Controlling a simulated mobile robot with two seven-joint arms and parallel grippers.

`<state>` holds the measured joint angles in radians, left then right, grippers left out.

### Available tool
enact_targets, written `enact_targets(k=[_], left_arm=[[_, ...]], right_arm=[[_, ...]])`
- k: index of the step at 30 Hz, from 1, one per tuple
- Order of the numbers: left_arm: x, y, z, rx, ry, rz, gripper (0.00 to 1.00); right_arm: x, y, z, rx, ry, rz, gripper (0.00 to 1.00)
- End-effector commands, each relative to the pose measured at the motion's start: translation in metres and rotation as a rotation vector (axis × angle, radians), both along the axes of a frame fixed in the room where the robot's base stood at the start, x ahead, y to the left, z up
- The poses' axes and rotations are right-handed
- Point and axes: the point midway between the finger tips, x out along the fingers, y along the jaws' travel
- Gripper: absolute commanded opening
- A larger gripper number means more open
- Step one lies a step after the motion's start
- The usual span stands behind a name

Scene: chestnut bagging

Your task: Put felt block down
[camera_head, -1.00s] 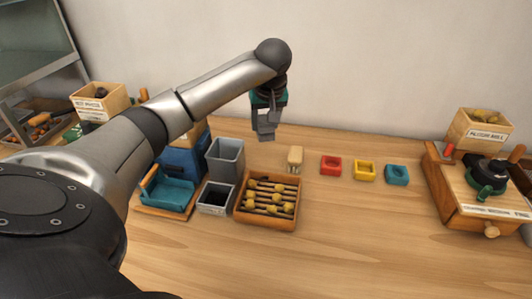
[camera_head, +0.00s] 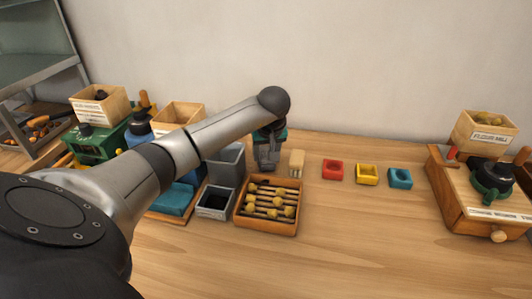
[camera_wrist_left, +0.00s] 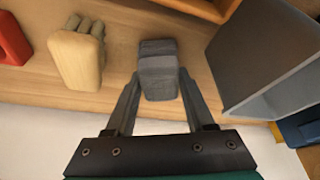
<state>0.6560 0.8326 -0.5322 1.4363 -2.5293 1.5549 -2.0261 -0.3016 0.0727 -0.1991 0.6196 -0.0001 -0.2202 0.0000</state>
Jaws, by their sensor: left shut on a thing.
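The grey felt block (camera_wrist_left: 158,72) sits between the fingers of my left gripper in the left wrist view. My left gripper (camera_head: 267,158) is shut on it, and the block (camera_head: 268,163) shows small at the fingertips in the head view. It is low behind the wooden tray, between the tall grey bin and the pale wooden block. I cannot tell whether its underside touches the table (camera_head: 370,225). My right gripper is not in view.
The tall grey bin (camera_head: 227,165) stands left of the gripper; the pale wooden block (camera_head: 297,163) is right. The slatted wooden tray (camera_head: 266,229) holds several yellowish pieces. Red (camera_head: 332,170), yellow (camera_head: 366,175) and teal (camera_head: 400,178) holders stand further right. The front table is clear.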

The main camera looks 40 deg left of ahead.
Motion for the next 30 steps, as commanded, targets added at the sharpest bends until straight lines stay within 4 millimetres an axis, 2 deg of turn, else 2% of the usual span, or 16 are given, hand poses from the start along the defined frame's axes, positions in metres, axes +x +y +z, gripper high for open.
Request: enact_targets(k=[1,2,9,20,25,30], left_arm=[[0.0,0.0,-0.002,0.001,-0.001,0.0,0.0],[0.0,0.0,-0.003,0.0,0.0,0.0,0.55],[0.0,0.0,-0.002,0.0,0.0,0.0,0.82],[0.0,0.0,0.003,0.0,0.0,0.001,0.84],[-0.005,-0.007,0.028,0.002,-0.003,-0.003,0.84],[-0.014,-0.018,0.064,0.003,-0.004,-0.003,0.84]], right_arm=[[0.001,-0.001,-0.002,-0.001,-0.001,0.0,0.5],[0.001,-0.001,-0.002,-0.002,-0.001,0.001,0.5],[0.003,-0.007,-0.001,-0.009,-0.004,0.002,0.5],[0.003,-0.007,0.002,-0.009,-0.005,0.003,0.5],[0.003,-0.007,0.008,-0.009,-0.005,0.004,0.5],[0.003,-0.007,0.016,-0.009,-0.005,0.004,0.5]])
